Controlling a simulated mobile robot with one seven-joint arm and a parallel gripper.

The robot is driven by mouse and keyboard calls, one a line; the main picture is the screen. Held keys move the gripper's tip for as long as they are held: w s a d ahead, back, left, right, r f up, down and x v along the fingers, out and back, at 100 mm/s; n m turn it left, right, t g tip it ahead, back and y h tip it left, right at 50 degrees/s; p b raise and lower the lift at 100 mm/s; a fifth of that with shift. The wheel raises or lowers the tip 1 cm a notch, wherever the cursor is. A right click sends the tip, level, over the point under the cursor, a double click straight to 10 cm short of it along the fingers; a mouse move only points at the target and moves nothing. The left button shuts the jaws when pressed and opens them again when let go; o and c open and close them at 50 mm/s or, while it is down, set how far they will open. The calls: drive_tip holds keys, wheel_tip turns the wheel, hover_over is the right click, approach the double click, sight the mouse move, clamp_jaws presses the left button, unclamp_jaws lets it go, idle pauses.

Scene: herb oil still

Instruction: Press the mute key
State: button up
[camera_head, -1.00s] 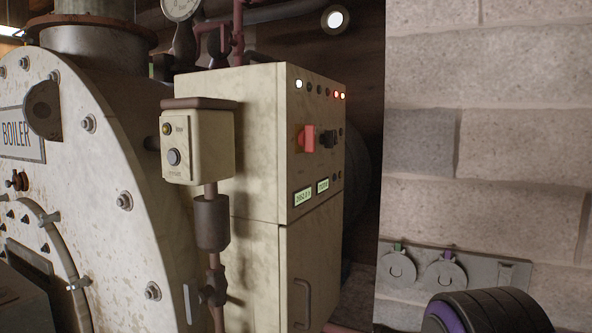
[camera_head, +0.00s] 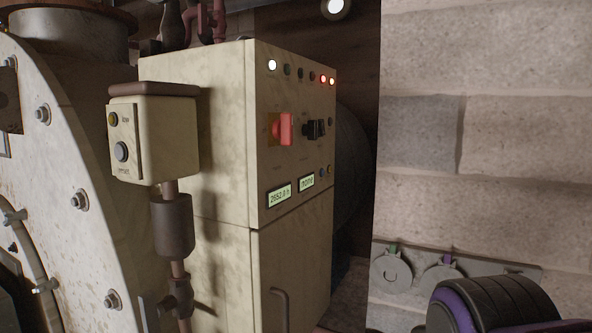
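No key can be read as the mute key; the small labels are too blurred. The cream control cabinet (camera_head: 225,100) has two small dark round buttons (camera_head: 326,171) low on its upper front, right of the lit displays. Another small dark round part (camera_head: 330,121) sits by the black rotary switch (camera_head: 314,129). The small cream box (camera_head: 165,140) on a pipe in front of the cabinet has an amber round part (camera_head: 113,119) and a larger grey-blue round button (camera_head: 121,152), also with blurred labels.
A red switch handle (camera_head: 284,129), a lamp row (camera_head: 304,73) with white, red and orange lit, and two displays (camera_head: 278,195) are on the cabinet. A rusty boiler (camera_head: 60,190) fills the left. Block wall (camera_head: 480,130) and hanging round tags (camera_head: 390,270) are right.

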clamp_jaws()
idle(1.5)
